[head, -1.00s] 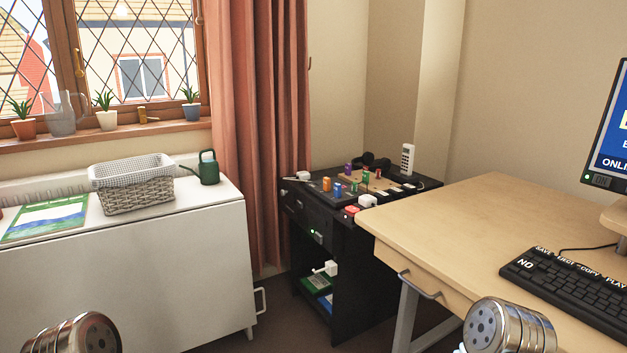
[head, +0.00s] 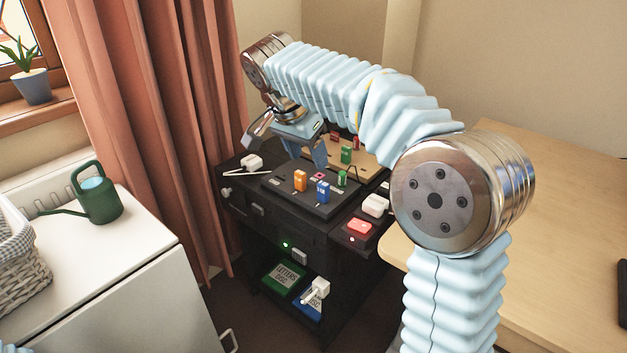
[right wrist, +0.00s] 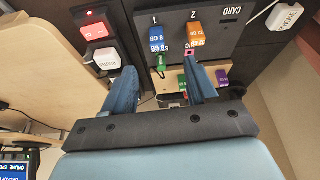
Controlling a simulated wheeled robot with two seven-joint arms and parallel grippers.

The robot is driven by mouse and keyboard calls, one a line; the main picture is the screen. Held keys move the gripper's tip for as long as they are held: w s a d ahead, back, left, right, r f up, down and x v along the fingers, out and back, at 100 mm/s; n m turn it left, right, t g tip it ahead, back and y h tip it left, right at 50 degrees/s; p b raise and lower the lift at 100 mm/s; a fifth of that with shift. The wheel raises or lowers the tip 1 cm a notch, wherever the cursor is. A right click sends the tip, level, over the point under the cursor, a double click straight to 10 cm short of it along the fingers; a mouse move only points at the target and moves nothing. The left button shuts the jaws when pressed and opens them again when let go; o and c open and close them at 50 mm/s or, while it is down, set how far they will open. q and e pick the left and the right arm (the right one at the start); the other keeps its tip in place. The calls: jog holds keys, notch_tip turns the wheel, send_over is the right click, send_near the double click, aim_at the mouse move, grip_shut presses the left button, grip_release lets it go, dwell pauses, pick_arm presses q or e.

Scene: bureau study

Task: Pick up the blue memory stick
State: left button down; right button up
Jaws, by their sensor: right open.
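The blue memory stick (head: 322,191) stands upright in the top of a black card-reader box (head: 290,199), beside an orange stick (head: 300,180). In the right wrist view the blue stick (right wrist: 157,39) is at slot 1, left of the orange stick (right wrist: 196,34) at slot 2. My right gripper (head: 305,156) is above and behind the box, fingers pointing down, apart from the blue stick. In the right wrist view my right gripper (right wrist: 162,72) has its fingers spread, with nothing held between them. My left gripper is out of view.
A white plug (head: 375,205) and red switch (head: 359,229) are to the right; another white plug (head: 252,162) is left. The wooden desk (head: 560,200) is right, the curtain (head: 150,130) left.

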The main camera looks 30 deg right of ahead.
aim_at(323, 184)
jog(key=shift+m, duration=0.4)
jog(key=x, duration=0.2)
jog(key=d+x, duration=0.1)
jog(key=x, duration=0.3)
jog(key=shift+s+d+f+b, duration=0.2)
jog(key=shift+d+b, duration=0.1)
jog(key=shift+b, duration=0.1)
jog(key=x, duration=0.5)
jog(key=shift+w+a+f, duration=0.1)
jog(key=shift+w+f, duration=0.05)
jog(key=shift+f, duration=0.15)
jog(key=c, duration=1)
jog(key=shift+r, duration=0.1)
